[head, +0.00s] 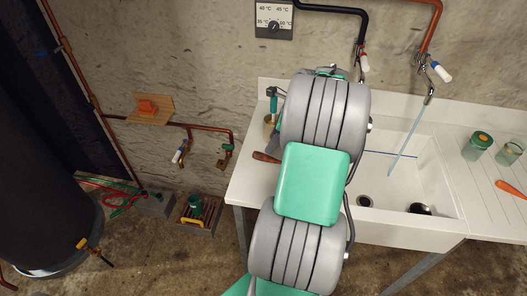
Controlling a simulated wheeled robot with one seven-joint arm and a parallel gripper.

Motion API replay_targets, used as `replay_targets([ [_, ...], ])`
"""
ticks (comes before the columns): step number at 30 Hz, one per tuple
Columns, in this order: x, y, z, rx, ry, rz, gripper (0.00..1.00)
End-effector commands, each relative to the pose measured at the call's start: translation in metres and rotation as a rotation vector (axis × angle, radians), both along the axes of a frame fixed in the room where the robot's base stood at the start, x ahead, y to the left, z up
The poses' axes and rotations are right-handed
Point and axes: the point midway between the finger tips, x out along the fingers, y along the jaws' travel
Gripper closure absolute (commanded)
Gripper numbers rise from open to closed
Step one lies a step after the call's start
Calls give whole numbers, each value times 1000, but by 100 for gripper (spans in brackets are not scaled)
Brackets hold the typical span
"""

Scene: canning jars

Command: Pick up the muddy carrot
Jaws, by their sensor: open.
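A brown, elongated thing (266,157), which looks like the muddy carrot, lies on the left part of the white sink counter. My arm covers its right side, so I cannot see its full length. A bright orange carrot (511,188) lies on the drainboard at the right edge and looks clean. My arm rises through the middle of the view over the counter. My gripper's fingers cannot be made out; the arm hides that area.
The white sink (410,178) has a thin stream of water running into it from a tap (430,92). Two green-tinted jars (477,147) (510,153) stand on the drainboard. A pot (268,125) with a green-handled tool stands at the counter's back left. A dark tank (45,215) fills the left.

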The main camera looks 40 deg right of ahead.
Motion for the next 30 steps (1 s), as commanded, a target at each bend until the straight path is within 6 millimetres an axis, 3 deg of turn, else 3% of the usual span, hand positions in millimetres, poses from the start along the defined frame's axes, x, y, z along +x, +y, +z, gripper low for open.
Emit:
replay_targets([
  [3, 0, -6, -11, 28, 6, -58, 52],
  [16, 22, 9, -70, 23, 6, -55, 52],
  [23, 23, 10, -74, 21, 5, -55, 52],
  [30, 23, 10, -73, 21, 5, -55, 71],
])
